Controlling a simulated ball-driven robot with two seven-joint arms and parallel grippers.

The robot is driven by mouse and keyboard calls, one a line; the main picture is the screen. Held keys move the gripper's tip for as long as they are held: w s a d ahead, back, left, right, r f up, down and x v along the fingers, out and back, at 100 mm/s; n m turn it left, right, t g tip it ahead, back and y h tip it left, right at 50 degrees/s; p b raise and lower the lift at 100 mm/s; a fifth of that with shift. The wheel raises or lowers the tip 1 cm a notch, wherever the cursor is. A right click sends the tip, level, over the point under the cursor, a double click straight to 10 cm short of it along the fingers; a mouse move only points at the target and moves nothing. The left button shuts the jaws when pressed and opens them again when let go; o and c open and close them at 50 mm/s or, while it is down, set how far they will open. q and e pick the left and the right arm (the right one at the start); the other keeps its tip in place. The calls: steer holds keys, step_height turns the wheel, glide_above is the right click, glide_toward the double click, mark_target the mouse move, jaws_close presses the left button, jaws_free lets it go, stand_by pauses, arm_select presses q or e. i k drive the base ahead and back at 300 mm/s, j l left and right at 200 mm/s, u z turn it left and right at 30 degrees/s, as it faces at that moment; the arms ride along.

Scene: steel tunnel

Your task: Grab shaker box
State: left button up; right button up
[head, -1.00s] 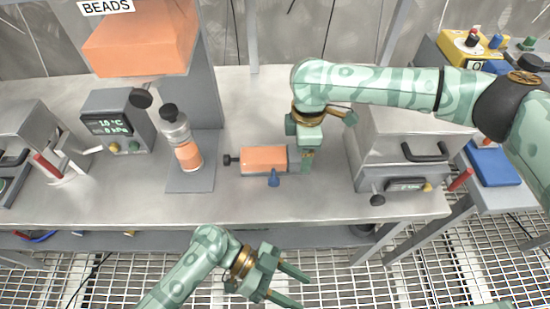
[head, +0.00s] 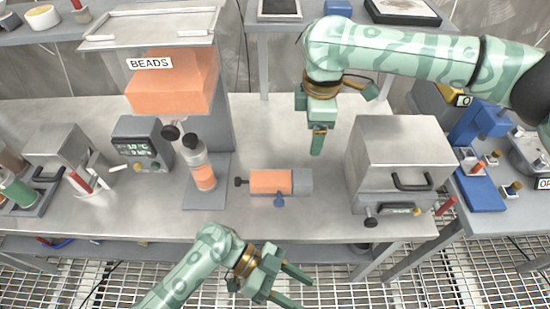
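No label marks a shaker box. An orange and grey boxy unit (head: 270,182) with a black knob at its left end and a blue knob in front lies on the steel bench. A steel box (head: 400,155) with a black handle and a small display stands right of it; I cannot tell which is meant. My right gripper (head: 318,150) hangs above and behind the orange unit, apart from it, fingers seen edge-on and overlapping. Nothing shows in it. My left gripper (head: 292,285) is open and empty in front of the bench edge, over the grating.
A hopper labelled BEADS (head: 175,82) stands at the back left, with an orange-filled bottle (head: 203,170) below it. A display unit (head: 142,145) is left of that. Blue equipment (head: 482,187) is at the right. The bench behind the orange unit is clear.

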mark_target(262, 183)
steer(key=k, duration=1)
